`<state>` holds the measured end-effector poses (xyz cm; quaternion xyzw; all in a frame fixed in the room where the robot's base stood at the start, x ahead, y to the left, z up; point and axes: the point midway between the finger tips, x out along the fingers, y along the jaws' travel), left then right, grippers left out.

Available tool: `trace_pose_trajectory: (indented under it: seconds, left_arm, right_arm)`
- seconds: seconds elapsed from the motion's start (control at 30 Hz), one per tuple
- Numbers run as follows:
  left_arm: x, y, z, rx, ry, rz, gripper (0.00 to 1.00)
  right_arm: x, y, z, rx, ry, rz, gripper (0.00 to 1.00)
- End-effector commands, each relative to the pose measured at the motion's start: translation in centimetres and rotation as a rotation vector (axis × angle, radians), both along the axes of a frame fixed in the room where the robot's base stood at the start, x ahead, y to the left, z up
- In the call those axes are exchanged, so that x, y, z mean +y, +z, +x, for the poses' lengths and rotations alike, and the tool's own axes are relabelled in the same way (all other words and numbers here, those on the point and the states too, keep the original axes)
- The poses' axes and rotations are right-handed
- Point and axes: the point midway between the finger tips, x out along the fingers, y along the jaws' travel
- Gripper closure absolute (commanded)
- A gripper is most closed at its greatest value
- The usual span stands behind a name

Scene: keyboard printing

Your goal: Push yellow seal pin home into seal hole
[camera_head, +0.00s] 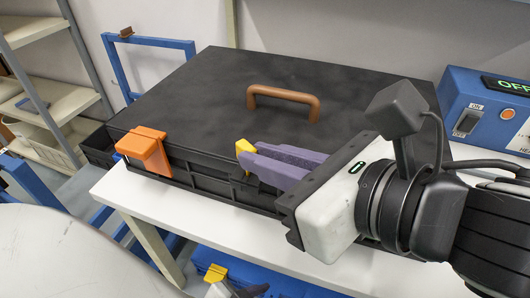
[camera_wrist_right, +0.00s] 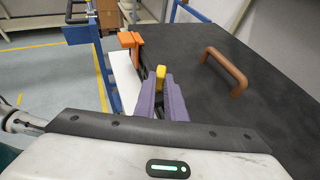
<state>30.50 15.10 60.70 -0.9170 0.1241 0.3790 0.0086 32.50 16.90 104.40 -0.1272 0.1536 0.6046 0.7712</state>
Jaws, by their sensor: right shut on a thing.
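The black case (camera_head: 200,90) lies on a white table, its lid down. My right gripper (camera_head: 250,160) is shut on the yellow seal pin (camera_head: 243,146) at the lid's front edge. In the right wrist view, the purple fingers (camera_wrist_right: 163,97) hold the yellow pin (camera_wrist_right: 160,74) beside the case edge, with its top showing above them. The seal hole is hidden by the fingers, and I cannot tell how deep the pin sits.
An orange latch (camera_head: 147,149) sits on the case front left of the pin; it also shows in the wrist view (camera_wrist_right: 130,42). A brown handle (camera_head: 284,99) stands on the lid. A blue switch box (camera_head: 466,88) stands at right. Blue frames and shelves stand at left.

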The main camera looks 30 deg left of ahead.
Motion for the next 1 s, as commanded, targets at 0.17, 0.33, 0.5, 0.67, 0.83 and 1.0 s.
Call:
trace_pose_trajectory:
  seconds: [0.17, 0.33, 0.5, 0.67, 0.83, 1.0]
  left_arm:
    - [0.0, -0.1, 0.0, 0.000, 0.000, 0.000, 0.71]
    - [0.0, -0.4, 0.0, 0.000, 0.001, -0.001, 0.71]
    - [0.0, -0.9, 0.0, 0.000, 0.001, -0.001, 0.71]
    - [0.0, -1.2, 0.0, 0.000, 0.001, -0.001, 0.71]
    - [0.0, -1.7, 0.0, 0.000, 0.001, -0.001, 0.71]
    - [0.0, -1.7, 0.0, 0.000, 0.001, -0.001, 0.71]
  right_arm:
    - [0.0, -0.1, -0.2, 0.002, 0.003, 0.001, 1.00]
    - [0.0, -0.6, -0.2, 0.003, 0.003, 0.000, 1.00]
    - [0.0, -1.2, -0.2, 0.004, 0.004, 0.000, 1.00]
    - [0.0, -1.8, -0.2, 0.005, 0.004, -0.001, 1.00]
    - [0.0, -2.4, -0.2, 0.005, 0.004, -0.001, 1.00]
    - [0.0, -2.5, -0.2, 0.005, 0.004, -0.001, 0.76]
